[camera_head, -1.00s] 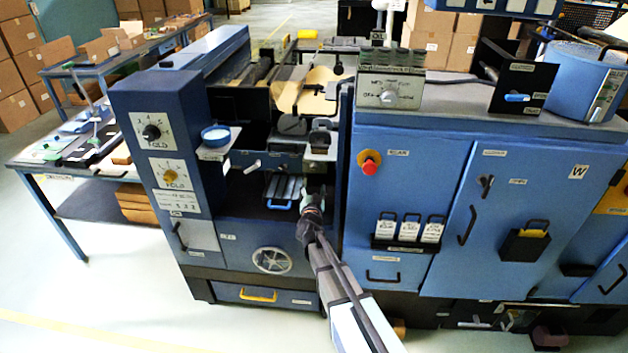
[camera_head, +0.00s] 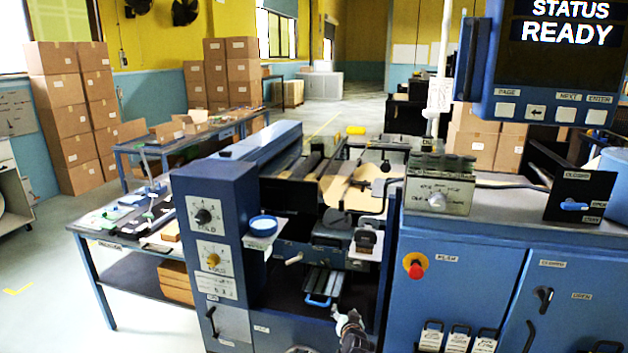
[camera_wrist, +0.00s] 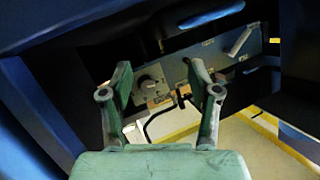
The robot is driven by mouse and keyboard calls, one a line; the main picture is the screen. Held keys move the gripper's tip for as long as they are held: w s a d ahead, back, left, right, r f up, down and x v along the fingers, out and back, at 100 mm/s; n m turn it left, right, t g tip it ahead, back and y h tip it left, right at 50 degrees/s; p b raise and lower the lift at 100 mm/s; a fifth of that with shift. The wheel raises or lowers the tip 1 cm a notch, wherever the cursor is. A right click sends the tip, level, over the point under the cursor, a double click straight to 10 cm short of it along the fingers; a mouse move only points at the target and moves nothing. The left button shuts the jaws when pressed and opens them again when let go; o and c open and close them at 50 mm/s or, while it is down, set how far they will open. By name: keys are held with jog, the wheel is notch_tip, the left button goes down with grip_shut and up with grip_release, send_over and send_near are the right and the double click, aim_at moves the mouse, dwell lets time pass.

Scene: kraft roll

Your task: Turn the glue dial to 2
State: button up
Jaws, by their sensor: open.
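No label in view clearly reads glue. On the machine's left column in the head view are a black dial (camera_head: 203,216) and, below it, a yellow dial (camera_head: 213,260), both with numbered or worded plates. A silver knob (camera_head: 437,201) sits on a metal panel on top of the machine. My gripper (camera_head: 352,328) is at the bottom edge of the head view, in front of the machine. In the wrist view my gripper (camera_wrist: 160,80) is open and empty. A round knob (camera_wrist: 149,85) on a grey plate shows beyond its fingers, apart from them; its markings are too small to read.
A blue-handled slide (camera_head: 320,292) and a blue round cup (camera_head: 263,225) are near my gripper's side of the machine. A red button (camera_head: 415,268) is at the right. In the wrist view a black curved handle (camera_wrist: 165,112) and a lever (camera_wrist: 240,40) stand near the knob.

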jog(key=s+d+f+n+g, duration=0.1)
jog(key=s+d+f+g, duration=0.3)
jog(key=s, duration=0.7)
jog(key=s+f+n+g+h, duration=0.1)
jog(key=s+f+g, duration=0.3)
jog(key=s, duration=0.7)
jog(key=s+d+f+n+g, duration=0.1)
jog(key=s+d+f+g, duration=0.1)
jog(key=s+g, duration=0.6)
jog(key=s+f+g, duration=0.1)
jog(key=s+f, duration=0.5)
jog(key=s, duration=0.4)
jog(key=s+f+g, duration=0.2)
jog(key=s+f, duration=0.4)
jog(key=s, duration=0.5)
jog(key=s+f+g, duration=0.2)
jog(key=s+f, duration=0.4)
jog(key=s, duration=0.5)
jog(key=shift+f, duration=0.4)
